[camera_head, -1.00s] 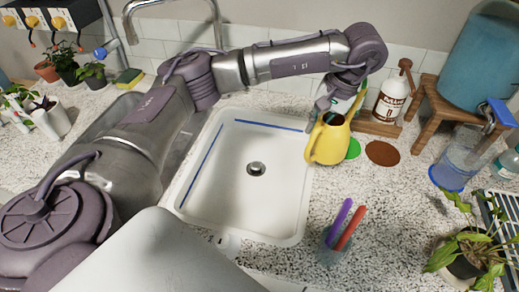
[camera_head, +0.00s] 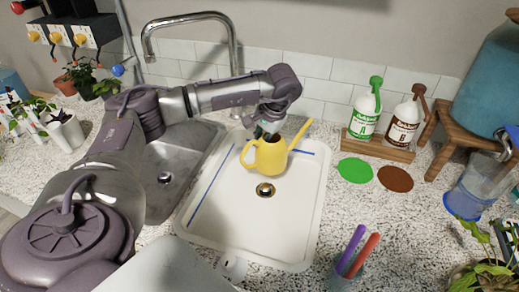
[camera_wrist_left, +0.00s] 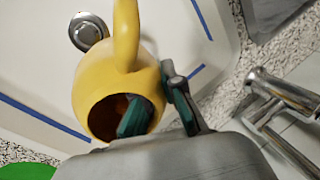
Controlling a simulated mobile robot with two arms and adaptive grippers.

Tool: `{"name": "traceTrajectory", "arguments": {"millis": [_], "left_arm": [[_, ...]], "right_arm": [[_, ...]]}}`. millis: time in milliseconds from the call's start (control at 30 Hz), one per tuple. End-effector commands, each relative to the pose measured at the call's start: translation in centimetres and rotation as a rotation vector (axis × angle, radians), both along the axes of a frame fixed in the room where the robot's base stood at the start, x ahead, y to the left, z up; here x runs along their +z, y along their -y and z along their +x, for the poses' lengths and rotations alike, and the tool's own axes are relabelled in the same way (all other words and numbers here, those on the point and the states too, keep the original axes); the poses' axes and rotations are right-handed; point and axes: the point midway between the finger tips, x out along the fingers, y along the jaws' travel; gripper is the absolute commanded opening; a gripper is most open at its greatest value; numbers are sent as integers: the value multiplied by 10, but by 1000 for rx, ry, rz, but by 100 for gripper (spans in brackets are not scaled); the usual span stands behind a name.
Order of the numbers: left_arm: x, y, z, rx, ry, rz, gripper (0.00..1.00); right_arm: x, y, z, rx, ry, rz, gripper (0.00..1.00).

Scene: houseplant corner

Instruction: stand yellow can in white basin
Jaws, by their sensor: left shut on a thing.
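The yellow can (camera_head: 270,157) is a small watering can with a spout to the right and a handle to the left. It is upright over the back part of the white basin (camera_head: 222,222), just behind the drain. I cannot tell whether its bottom touches the basin floor. My left gripper (camera_head: 267,131) is shut on the can's rim from above. In the left wrist view the green-tipped fingers (camera_wrist_left: 158,112) pinch the can's wall (camera_wrist_left: 95,75), one finger inside the opening. The basin (camera_wrist_left: 40,75) shows behind it. My right gripper is not in view.
A steel sink (camera_head: 170,180) lies left of the basin, with a faucet (camera_head: 190,18) behind. Two pump bottles stand on a wooden stand (camera_head: 378,146) at right, near green (camera_head: 356,170) and brown (camera_head: 396,179) discs. A cup with purple and red pens (camera_head: 350,270) stands at front right.

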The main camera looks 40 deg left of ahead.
Motion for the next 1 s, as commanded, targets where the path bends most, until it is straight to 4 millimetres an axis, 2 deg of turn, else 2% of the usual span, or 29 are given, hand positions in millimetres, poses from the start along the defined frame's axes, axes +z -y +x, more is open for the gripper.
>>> {"name": "traceTrajectory", "arguments": {"millis": [167, 400, 767, 800, 933, 1000], "left_arm": [[-9, -5, -1, 1, -2, 1, 0], [-41, -4, -1, 1, -2, 0, 0], [-47, -4, -1, 1, 0, 1, 0], [-47, -4, -1, 1, 0, 1, 10], [-46, -4, -1, 1, -1, 1, 32], [-46, -4, -1, 1, -1, 0, 32]], "right_arm": [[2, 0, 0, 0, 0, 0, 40], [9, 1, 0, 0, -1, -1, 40], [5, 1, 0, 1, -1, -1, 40], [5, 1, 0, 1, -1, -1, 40], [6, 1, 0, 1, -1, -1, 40], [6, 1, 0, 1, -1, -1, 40]]}}
